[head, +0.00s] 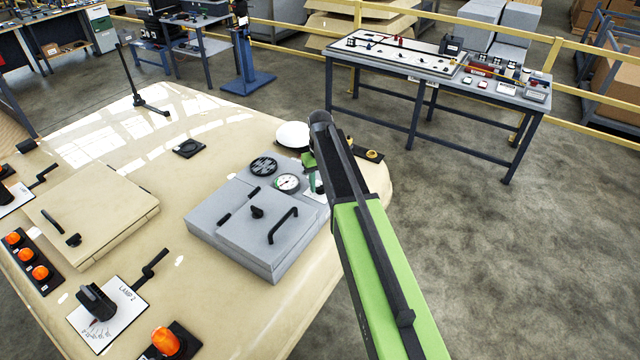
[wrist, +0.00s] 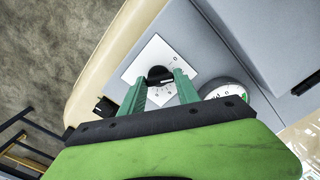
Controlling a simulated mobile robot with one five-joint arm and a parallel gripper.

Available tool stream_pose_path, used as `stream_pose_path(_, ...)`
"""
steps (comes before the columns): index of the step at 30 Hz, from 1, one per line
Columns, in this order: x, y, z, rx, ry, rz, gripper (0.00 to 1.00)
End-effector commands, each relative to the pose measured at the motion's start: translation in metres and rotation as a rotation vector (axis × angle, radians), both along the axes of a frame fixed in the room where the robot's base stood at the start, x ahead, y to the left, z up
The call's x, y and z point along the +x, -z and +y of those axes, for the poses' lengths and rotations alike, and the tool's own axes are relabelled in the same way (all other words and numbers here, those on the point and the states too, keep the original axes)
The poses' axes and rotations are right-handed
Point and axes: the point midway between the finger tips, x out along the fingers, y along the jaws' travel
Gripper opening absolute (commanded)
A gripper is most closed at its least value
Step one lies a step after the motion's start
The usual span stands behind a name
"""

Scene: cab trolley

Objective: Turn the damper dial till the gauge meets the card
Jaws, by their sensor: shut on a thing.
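The damper dial is a black knob (wrist: 159,72) on a white marked plate (wrist: 147,56) in the wrist view. My gripper (wrist: 161,82) has its two teal fingers on either side of the knob and is shut on it. The round white gauge (wrist: 222,88) lies just right of the fingers, its lower part hidden by my gripper. In the head view the gauge (head: 287,183) shows a green band on its left; its needle is too small to read. My arm hides most of the dial there. I cannot make out a card for certain.
The gauge sits on a grey box (head: 240,225) with a black handle, beside a round black vent (head: 263,166). A white dome (head: 292,134) stands behind. The beige console (head: 215,110) also carries a lamp switch plate (head: 105,312) and orange knobs (head: 40,272).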

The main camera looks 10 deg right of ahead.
Motion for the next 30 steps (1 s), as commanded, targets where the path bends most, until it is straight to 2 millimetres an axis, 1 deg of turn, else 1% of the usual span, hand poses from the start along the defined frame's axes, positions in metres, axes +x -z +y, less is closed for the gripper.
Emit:
stream_pose_path(18, 0.0009, 0.0001, 0.0007, 0.0, 0.463, 0.0, 0.0)
stream_pose_path(24, 0.001, 0.0001, 0.0005, 0.0, 0.558, 0.0, 0.0)
stream_pose_path(30, 0.0011, 0.0001, 0.0003, 0.0, 0.604, 0.0, 0.0)
